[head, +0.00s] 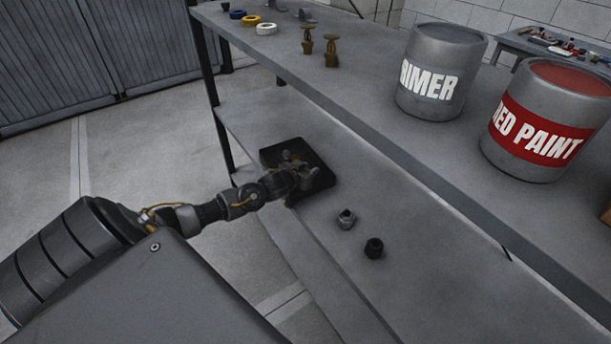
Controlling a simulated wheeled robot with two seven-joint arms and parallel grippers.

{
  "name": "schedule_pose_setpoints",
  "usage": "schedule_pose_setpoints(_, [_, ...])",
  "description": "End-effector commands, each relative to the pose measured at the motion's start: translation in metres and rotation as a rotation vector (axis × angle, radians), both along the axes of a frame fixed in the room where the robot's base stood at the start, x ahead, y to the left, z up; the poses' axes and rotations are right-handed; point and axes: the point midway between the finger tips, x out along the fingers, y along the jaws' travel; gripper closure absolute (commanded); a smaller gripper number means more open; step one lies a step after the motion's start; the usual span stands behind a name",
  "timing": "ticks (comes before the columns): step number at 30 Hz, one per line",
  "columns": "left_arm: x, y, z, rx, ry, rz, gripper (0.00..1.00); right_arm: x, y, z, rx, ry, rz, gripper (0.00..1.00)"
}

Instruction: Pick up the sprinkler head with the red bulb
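Two small brass-coloured pieces shaped like sprinkler heads stand upright side by side on the upper shelf, a left one (308,41) and a right one (331,51). They are too small for me to make out a bulb colour on either. My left gripper (303,168) is down at the lower shelf, over a black tray (322,156), well below and apart from the brass pieces. Its fingers blend into the dark tray, so I cannot tell whether they are open or hold anything. My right gripper is not in view.
A grey primer can (441,72) and a red paint can (548,120) stand on the upper shelf (385,125), right of the brass pieces. Tape rolls (266,29) lie at its far left. A grey fitting (346,218) and a black fitting (374,248) sit on the lower shelf.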

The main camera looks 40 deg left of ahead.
Motion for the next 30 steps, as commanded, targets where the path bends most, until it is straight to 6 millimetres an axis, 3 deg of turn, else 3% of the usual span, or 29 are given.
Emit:
schedule_pose_setpoints(3, [0.0, 0.0, 0.0, 0.0, -0.001, 0.0, 0.95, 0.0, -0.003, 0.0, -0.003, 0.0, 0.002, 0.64])
schedule_pose_setpoints(13, [0.0, 0.0, 0.005, 0.0, -0.002, 0.0, 0.95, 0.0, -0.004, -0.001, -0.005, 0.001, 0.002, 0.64])
schedule_pose_setpoints(20, [0.0, 0.0, 0.033, 0.0, -0.005, -0.001, 0.95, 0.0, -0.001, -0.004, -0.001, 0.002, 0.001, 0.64])
schedule_pose_setpoints(28, [-0.051, -0.002, 0.093, 0.005, -0.002, -0.004, 0.95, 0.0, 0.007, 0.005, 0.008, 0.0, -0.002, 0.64])
schedule_pose_setpoints(30, [-0.071, -0.004, 0.098, 0.004, 0.003, -0.004, 0.95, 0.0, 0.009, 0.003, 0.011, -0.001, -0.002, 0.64])
